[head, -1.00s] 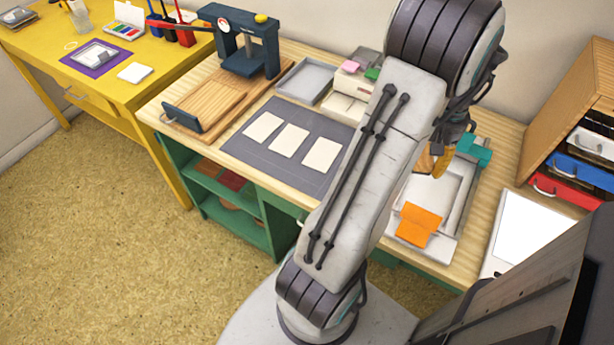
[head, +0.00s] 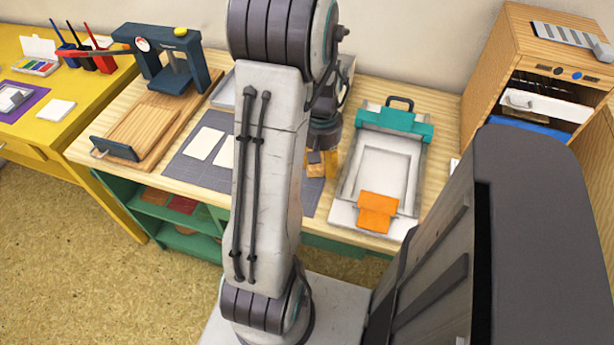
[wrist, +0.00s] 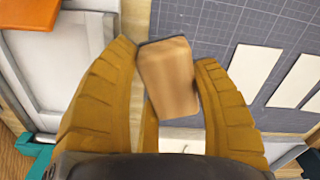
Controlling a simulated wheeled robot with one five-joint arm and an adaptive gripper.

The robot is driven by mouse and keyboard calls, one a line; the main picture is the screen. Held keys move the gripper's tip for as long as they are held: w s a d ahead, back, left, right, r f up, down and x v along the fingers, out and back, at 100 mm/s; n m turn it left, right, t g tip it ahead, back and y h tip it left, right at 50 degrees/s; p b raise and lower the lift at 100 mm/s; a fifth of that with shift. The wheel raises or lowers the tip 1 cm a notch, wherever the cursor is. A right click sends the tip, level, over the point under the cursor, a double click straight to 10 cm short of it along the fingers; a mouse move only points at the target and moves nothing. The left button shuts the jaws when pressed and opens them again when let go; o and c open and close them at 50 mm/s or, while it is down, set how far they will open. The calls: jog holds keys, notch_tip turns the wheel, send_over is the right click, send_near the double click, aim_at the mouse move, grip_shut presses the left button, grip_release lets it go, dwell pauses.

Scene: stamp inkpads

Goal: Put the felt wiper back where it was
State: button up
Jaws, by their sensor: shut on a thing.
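In the head view my gripper (head: 324,166) is partly hidden behind my arm, between the grey mat and the white tray-like fixture. The wiper shows there only as a small brown patch (head: 316,158). I cannot tell whether the wiper touches the surface below.
The grey mat (wrist: 205,25) bears white cards (wrist: 253,70). The white fixture (head: 350,193) has a teal bar (head: 395,122) and an orange flap (head: 378,211). A wooden press (head: 150,120) stands left.

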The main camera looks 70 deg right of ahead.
jog(key=shift+w+a+f, duration=0.25)
jog(key=shift+w+f, duration=0.15)
jog(key=shift+w, duration=0.2)
jog(key=shift+w+a+f, duration=0.2)
jog(key=shift+w+f, duration=0.15)
jog(key=shift+w, duration=0.25)
jog(key=shift+f+b, duration=0.3)
jog(key=shift+f, duration=1.75)
jog(key=shift+f, duration=0.2)
jog(key=o, duration=1.2)
jog(key=shift+r, duration=0.1)
jog(key=shift+r, duration=0.1)
notch_tip(320, 180, up, 12)
jog(key=shift+r+p, duration=0.1)
jog(key=shift+p, duration=0.9)
jog(key=shift+w, duration=0.1)
